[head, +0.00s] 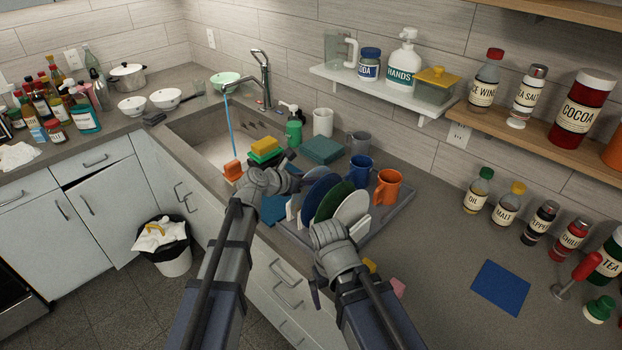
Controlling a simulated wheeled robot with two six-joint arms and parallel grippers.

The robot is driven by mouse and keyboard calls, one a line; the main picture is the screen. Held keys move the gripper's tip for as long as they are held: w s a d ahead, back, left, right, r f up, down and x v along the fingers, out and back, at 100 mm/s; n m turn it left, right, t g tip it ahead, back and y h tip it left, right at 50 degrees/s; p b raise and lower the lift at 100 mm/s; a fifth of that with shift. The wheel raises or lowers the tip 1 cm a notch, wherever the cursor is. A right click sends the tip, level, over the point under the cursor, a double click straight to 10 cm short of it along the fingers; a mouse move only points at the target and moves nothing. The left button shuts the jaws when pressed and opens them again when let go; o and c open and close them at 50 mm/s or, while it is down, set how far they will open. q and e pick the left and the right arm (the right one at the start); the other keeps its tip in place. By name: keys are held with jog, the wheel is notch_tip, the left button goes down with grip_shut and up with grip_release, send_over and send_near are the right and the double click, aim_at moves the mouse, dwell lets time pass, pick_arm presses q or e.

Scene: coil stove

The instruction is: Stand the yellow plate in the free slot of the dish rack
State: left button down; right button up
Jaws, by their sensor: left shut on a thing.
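I cannot make out a yellow plate for certain. A small yellow piece (370,265) shows beside my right wrist, too covered to identify. The dish rack (376,232) stands on the counter right of the sink. It holds a blue plate (322,187), a green plate (334,199) and a white plate (353,208) on edge; another white edge shows at its left. A free slot is not clear. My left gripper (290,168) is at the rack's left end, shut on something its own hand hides. My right gripper (318,288) is low at the rack's front, its fingers mostly hidden by its wrist.
A blue mug (360,169) and an orange mug (388,187) stand behind the plates. Sponges (264,148) sit by the sink (215,133). A shelf (385,93) overhangs the back. The counter right of the rack is fairly clear around a blue mat (500,287).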

pick_arm(q)
jog(key=shift+f, duration=0.15)
jog(key=c, duration=1.2)
grip_release()
jog(key=shift+c, duration=0.2)
jog(key=o, duration=0.6)
jog(key=shift+c, duration=0.2)
jog(key=p+v, duration=0.3)
jog(key=v, duration=0.4)
jog(key=shift+s+a, duration=0.25)
jog(key=shift+s, duration=0.05)
